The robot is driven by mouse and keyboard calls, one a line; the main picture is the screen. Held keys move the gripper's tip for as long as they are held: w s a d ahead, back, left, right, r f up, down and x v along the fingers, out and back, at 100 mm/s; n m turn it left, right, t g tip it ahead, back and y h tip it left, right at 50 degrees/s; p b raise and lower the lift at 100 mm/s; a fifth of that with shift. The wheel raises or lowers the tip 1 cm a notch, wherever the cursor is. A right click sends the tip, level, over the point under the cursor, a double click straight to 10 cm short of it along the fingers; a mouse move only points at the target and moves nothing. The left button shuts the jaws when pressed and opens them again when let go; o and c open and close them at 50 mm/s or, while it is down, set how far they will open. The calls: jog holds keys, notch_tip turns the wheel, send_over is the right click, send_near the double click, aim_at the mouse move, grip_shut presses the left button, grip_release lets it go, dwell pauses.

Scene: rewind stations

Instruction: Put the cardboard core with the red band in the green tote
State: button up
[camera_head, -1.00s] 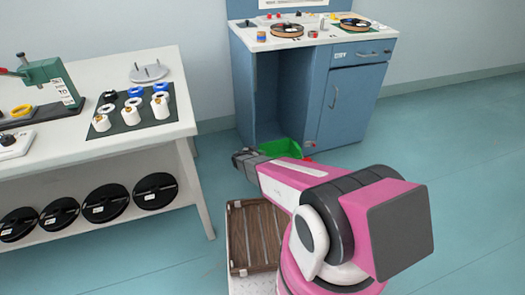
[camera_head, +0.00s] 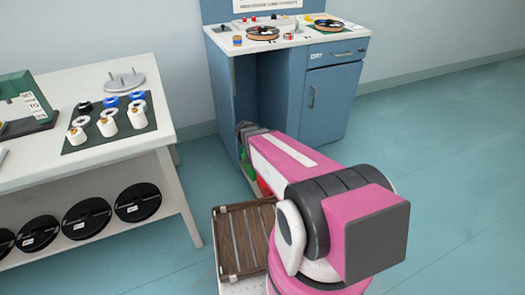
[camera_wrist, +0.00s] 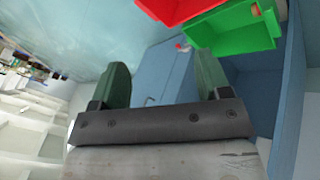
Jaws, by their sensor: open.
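The green tote (camera_wrist: 236,32) is at the upper right of the wrist view. In the head view only a sliver of it (camera_head: 247,170) shows beside my arm, low at the blue cabinet's open bay. My gripper (camera_wrist: 163,78) is open, with nothing between its fingers, pointing toward the cabinet just short of the totes. In the head view my gripper (camera_head: 243,130) is partly hidden by my arm.
A red tote (camera_wrist: 172,8) adjoins the green one. The blue cabinet (camera_head: 333,105) carries reels and small parts on top. A white bench (camera_head: 150,137) at left holds rolls on a dark mat (camera_head: 75,140). A brown slatted crate (camera_head: 215,240) is beside my arm. Floor at right is clear.

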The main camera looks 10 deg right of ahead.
jog(key=s+a+r+n+g+y, duration=0.1)
jog(key=s+r+n+y, duration=0.4)
jog(key=s+r, duration=0.5)
jog(key=shift+s+a+y, duration=0.25)
jog(key=shift+a+y, duration=0.25)
jog(key=shift+a, duration=0.2)
